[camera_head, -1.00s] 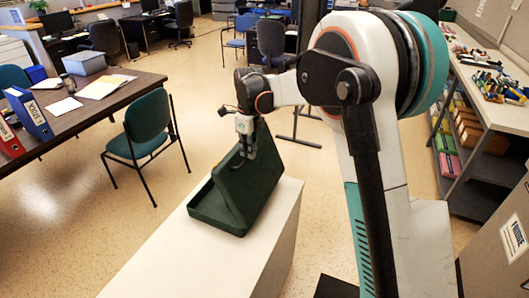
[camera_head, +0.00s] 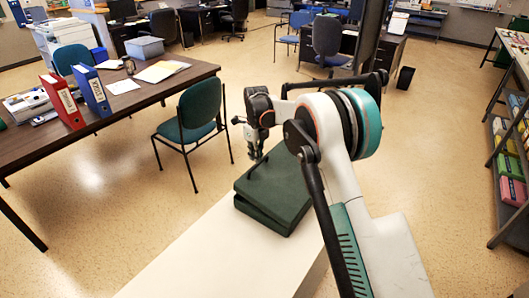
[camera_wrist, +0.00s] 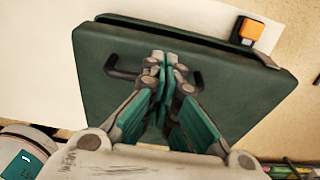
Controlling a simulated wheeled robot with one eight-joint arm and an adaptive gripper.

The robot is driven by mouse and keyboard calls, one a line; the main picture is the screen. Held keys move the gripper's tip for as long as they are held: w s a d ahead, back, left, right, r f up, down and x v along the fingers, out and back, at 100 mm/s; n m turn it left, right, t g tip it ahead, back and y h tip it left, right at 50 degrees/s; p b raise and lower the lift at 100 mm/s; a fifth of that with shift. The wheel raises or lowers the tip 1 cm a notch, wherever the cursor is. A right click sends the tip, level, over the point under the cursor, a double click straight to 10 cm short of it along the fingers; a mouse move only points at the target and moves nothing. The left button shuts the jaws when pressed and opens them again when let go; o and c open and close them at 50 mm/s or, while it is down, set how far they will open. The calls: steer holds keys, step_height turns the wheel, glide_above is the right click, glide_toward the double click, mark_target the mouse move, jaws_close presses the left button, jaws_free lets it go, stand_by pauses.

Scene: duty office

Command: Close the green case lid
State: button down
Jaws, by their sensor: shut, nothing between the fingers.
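The green case (camera_head: 266,220) sits on the white counter. The lid also fills the middle of the wrist view (camera_wrist: 235,95), with a dark handle (camera_wrist: 122,76) partly hidden behind my fingers. My gripper (camera_head: 252,166) is shut and empty, pointing down at the lid near its left edge. In the wrist view the fingertips (camera_wrist: 160,62) are over the handle; whether they touch is unclear.
The white counter (camera_head: 190,250) is bare in front of the case. An orange and black object (camera_wrist: 250,33) lies by the case's far edge. A green chair (camera_head: 196,108) and a brown desk (camera_head: 150,90) with binders stand to the left.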

steer(key=shift+w+a+f+b, duration=0.2)
steer(key=shift+a+f, duration=0.1)
steer(key=shift+f, duration=0.4)
steer(key=shift+w+a+f+b, duration=0.1)
steer(key=shift+w+a+f, duration=0.2)
steer(key=shift+f, duration=0.35)
steer(key=shift+w+a+f+b, duration=0.15)
steer(key=shift+a+f, duration=0.15)
steer(key=shift+f, duration=0.4)
